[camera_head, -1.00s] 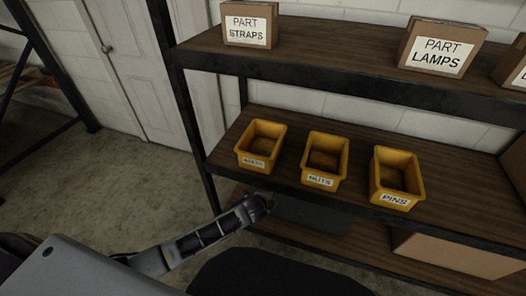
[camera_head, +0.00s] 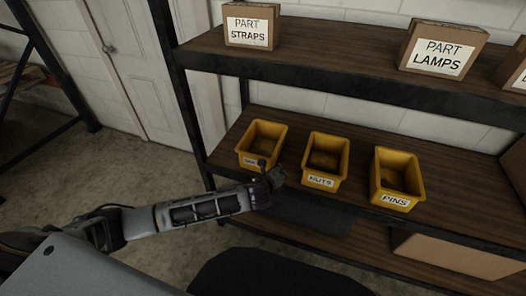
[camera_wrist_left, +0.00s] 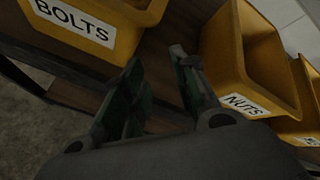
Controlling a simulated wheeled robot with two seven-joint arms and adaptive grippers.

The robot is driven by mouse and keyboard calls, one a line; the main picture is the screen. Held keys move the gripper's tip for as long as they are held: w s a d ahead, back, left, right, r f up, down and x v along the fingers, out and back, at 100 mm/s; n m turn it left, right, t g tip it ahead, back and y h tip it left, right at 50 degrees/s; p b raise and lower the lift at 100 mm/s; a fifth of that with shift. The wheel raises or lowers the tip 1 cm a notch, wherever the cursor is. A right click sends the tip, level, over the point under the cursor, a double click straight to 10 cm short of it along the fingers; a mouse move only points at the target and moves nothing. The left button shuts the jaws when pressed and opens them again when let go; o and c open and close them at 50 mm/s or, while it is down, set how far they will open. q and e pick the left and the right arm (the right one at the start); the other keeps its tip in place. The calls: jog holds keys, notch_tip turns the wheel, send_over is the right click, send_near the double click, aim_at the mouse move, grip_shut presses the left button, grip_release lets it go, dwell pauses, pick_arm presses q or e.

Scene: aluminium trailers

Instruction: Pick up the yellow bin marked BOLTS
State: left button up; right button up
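The yellow bin marked BOLTS (camera_head: 276,132) stands at the left of a row of yellow bins on the middle shelf, its label partly hidden by my gripper. In the left wrist view the BOLTS bin (camera_wrist_left: 113,12) is at the upper left, label readable. My left gripper (camera_head: 270,172) is in front of the shelf edge, at the lower right corner of the BOLTS bin. In the wrist view my left gripper (camera_wrist_left: 157,62) has its two fingers apart with nothing between them, pointing at the gap between the BOLTS and NUTS bins. My right gripper is not in view.
The NUTS bin (camera_head: 325,158) stands close to the right of the BOLTS bin, and the PINS bin (camera_head: 397,178) farther right. An upper shelf (camera_head: 330,58) with labelled cardboard boxes hangs over the bins. A black upright (camera_head: 186,110) bounds the shelf at left.

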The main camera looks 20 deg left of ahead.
pick_arm(q)
jog(key=a+r+m+t, duration=0.2)
jog(key=a+r+m, duration=0.1)
jog(key=r+m, duration=0.4)
jog(key=shift+w+a+r+m, duration=0.35)
jog(key=shift+w+a+m, duration=0.1)
jog(key=shift+m, duration=0.45)
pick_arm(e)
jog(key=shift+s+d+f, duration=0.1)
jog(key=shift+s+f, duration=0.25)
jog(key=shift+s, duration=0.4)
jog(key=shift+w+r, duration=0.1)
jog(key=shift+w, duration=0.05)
pick_arm(q)
jog(key=shift+x, duration=2.9)
jog(key=shift+b+x, duration=0.4)
jog(key=shift+x, duration=0.35)
jog(key=shift+w+f, duration=0.25)
jog(key=shift+w, duration=0.4)
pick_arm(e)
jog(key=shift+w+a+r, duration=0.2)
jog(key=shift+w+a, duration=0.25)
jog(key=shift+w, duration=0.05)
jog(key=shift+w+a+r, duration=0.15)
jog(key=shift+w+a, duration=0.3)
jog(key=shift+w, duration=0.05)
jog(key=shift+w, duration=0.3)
